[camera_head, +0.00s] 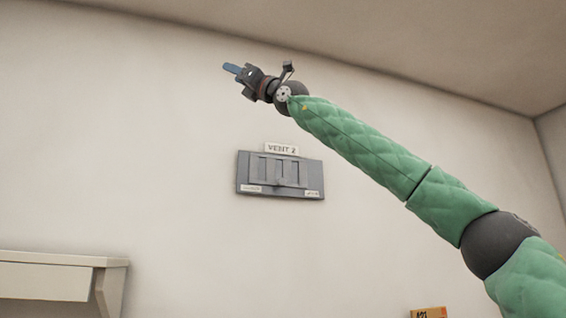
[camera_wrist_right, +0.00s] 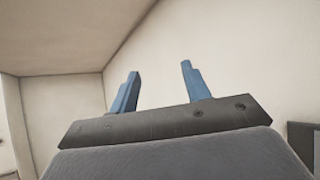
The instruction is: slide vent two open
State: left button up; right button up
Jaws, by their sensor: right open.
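Vent two (camera_head: 280,174) is a dark grey wall plate with a slatted sliding panel, under a white label reading "VENT 2" (camera_head: 282,149). A small knob shows low on its panel, and small labels sit at its lower left and lower right. My right gripper (camera_head: 232,69) is up and to the left of the vent in the head view, apart from it. In the right wrist view its two blue fingers (camera_wrist_right: 158,85) stand apart with nothing between them. My left gripper is not in view.
A white shelf or table (camera_head: 60,270) stands at the lower left. An orange-brown box (camera_head: 428,313) shows at the bottom edge. A dark grey edge (camera_wrist_right: 301,140) shows at the right of the wrist view. The wall around the vent is bare.

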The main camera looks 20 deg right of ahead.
jog(key=w+d+f+m+t+h, duration=0.2)
jog(key=w+d+f+m+h, duration=0.25)
jog(key=w+d+h, duration=0.35)
jog(key=m+g+h, duration=0.4)
jog(key=m+h, duration=0.3)
jog(key=h, duration=0.5)
send_near(282, 180)
jog(key=w, duration=0.1)
jog(key=shift+n, duration=0.25)
jog(key=p+x, duration=0.3)
jog(key=x, duration=0.3)
jog(key=shift+w+f, duration=0.25)
jog(key=shift+w, duration=0.05)
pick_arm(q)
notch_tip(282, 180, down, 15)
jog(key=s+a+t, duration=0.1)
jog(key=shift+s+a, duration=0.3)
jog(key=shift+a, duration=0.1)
pick_arm(e)
jog(key=shift+w+f, duration=0.4)
jog(key=shift+w, duration=0.25)
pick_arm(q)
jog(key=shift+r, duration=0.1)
pick_arm(e)
jog(key=shift+c, duration=0.2)
